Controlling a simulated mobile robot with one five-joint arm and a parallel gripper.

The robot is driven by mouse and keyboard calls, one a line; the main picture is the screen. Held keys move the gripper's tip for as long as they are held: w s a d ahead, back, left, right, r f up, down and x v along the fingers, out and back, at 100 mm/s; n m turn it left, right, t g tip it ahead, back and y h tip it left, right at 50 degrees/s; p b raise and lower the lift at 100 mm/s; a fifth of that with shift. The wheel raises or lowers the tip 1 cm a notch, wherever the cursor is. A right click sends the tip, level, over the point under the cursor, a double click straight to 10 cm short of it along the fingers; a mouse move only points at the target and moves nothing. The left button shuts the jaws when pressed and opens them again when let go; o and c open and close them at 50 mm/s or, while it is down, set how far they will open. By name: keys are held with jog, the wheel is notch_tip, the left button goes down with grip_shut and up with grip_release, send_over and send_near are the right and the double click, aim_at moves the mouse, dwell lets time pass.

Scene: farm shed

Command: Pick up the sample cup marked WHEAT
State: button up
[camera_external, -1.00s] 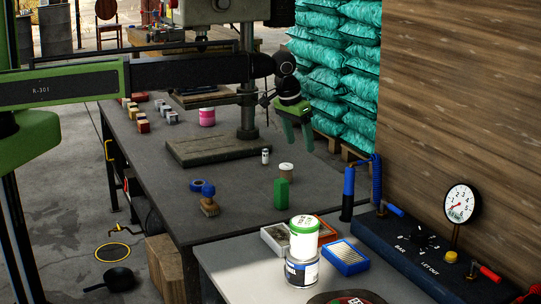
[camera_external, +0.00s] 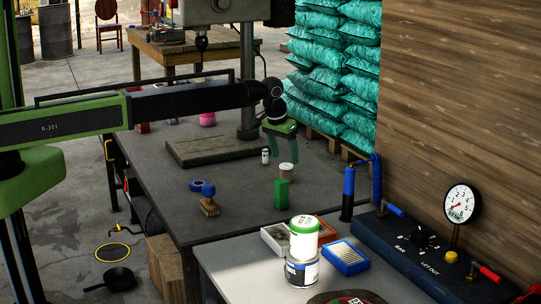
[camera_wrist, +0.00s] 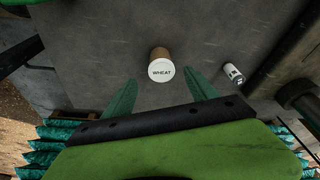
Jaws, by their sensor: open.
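The sample cup marked WHEAT (camera_wrist: 160,70) stands upright, brown with a white lid. My gripper (camera_wrist: 164,78) is open and empty. Its two green fingers show on either side of the cup in the wrist view, with the cup slightly beyond their tips. In the external view my gripper (camera_external: 281,147) hangs above the cup, apart from it.
A green block (camera_external: 281,194) stands in front of the cup. A small white canister (camera_external: 265,156) stands to its left and also shows in the wrist view (camera_wrist: 233,74). A drill-press base (camera_external: 215,150) lies behind. The bench between the brush (camera_external: 209,206) and the block is clear.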

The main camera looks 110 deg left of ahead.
aim_at(285, 166)
jog(key=b+x, duration=0.1)
jog(key=x, duration=0.1)
jog(key=shift+f, duration=0.35)
jog(key=shift+r, duration=0.15)
jog(key=b+x, duration=0.5)
jog(key=shift+s+d+f, duration=0.1)
jog(key=shift+s+f, duration=0.1)
jog(key=shift+f, duration=0.05)
jog(key=shift+r, duration=0.15)
grip_shut()
